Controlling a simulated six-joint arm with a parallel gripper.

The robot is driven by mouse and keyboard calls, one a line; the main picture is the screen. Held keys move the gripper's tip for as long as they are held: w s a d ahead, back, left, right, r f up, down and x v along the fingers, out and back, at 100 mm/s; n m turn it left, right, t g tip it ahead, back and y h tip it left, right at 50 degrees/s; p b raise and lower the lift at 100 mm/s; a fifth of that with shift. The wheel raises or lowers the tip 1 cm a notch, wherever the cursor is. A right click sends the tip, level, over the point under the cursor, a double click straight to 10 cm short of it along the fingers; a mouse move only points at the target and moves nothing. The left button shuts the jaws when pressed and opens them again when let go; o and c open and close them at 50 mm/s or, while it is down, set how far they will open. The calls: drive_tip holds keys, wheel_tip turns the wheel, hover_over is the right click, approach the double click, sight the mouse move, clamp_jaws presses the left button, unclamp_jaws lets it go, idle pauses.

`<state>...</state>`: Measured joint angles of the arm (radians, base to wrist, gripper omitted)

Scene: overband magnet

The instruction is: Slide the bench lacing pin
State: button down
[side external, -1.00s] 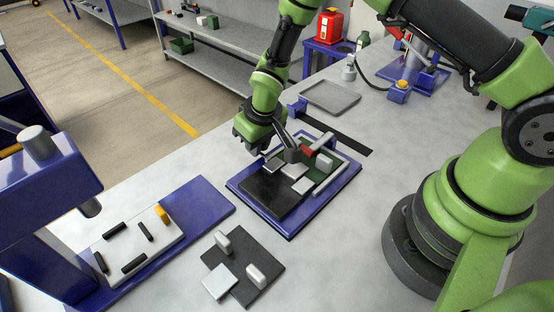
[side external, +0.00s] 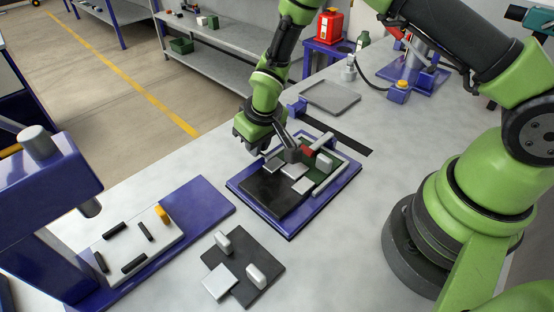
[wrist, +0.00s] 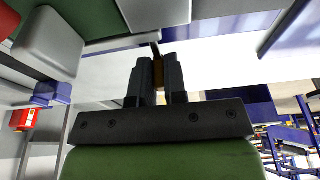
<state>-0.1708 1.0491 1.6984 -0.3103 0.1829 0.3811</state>
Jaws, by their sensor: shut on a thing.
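A blue-edged bench fixture (side external: 292,234) carries a black belt-like pad (side external: 262,192), pale blocks (side external: 295,170) and a green plate with a light rail. My gripper (side external: 291,152) reaches down over the fixture's far side, beside a small red block (side external: 308,153) and a grey bar (side external: 323,141). In the wrist view my gripper (wrist: 156,62) is closed on a thin brownish piece (wrist: 158,72) with a dark tip, which looks like the lacing pin. Most of it is hidden between the fingers. I cannot tell how far it sits in the fixture.
A dark plate (side external: 262,272) with pale blocks lies in front. A blue press base (side external: 205,207) holds a white tray with black bars and a yellow piece at left. A grey tray (side external: 330,97) lies behind. The right benchtop is clear up to my base.

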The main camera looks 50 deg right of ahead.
drive_tip(key=shift+w, duration=0.15)
idle(0.3)
drive_tip(key=shift+w, duration=4)
drive_tip(key=c, duration=1.1)
unclamp_jaws()
